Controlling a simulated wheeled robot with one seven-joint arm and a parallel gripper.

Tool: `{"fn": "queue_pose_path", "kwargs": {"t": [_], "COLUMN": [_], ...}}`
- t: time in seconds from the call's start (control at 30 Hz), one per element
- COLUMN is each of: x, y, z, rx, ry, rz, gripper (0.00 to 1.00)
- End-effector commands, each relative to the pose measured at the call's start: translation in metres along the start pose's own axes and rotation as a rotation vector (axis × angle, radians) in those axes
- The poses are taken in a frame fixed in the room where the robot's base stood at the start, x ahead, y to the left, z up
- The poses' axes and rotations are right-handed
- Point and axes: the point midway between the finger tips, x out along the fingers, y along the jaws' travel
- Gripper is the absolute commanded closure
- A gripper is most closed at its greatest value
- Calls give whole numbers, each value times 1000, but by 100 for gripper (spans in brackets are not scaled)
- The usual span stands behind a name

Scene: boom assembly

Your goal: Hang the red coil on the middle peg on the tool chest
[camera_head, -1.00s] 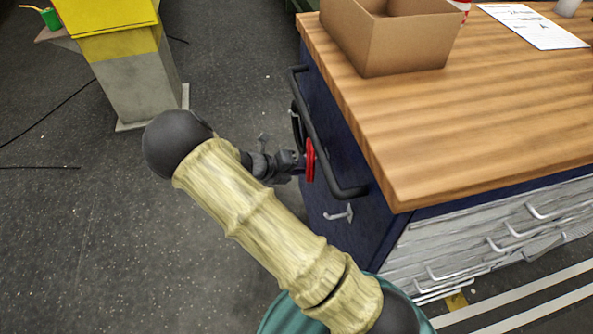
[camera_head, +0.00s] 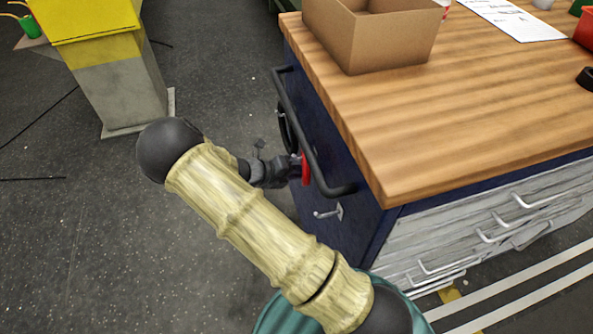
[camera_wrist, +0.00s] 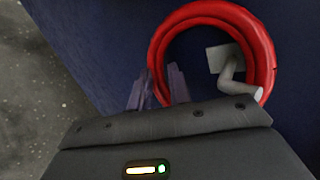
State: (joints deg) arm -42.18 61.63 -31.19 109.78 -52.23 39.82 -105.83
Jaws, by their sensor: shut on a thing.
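The red coil (camera_wrist: 265,55) is a ring held by its left edge between my gripper's two fingers (camera_wrist: 159,75) in the wrist view. A pale peg (camera_wrist: 226,65) on the dark blue chest side shows inside the ring's opening, and its bent tip overlaps the ring's lower right. I cannot tell whether the coil rests on it. In the head view the coil (camera_head: 305,170) is a small red strip at my gripper (camera_head: 296,168), beside the tool chest (camera_head: 362,222), partly hidden by the handle bar. A nearer peg (camera_head: 329,212) is bare. A black coil (camera_head: 286,130) hangs farther back.
A black handle bar (camera_head: 309,140) runs along the chest side, close to my gripper. The wooden top (camera_head: 440,120) carries a cardboard box (camera_head: 370,40) and a paper (camera_head: 512,18). A yellow and grey stand (camera_head: 110,75) is at left. Open floor lies between.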

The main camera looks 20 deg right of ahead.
Motion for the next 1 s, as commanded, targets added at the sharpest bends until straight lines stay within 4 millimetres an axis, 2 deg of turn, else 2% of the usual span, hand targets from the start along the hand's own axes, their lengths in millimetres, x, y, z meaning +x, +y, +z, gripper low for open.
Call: {"fn": "queue_pose_path", "kwargs": {"t": [0.4, 0.43, 0.53, 0.57, 0.87, 1.0], "x": [0, 0, 0, 0, -1, -10], "y": [0, 0, 0, 0, 0, 0], "z": [0, 0, 0, 0, 0, 1], "rx": [0, 0, 0, 0, 0, 1], "ry": [0, 0, 0, 0, 0, -1], "rz": [-1, -1, -1, -1, 0, 2], "gripper": [100, 79, 59, 55, 55, 55]}}
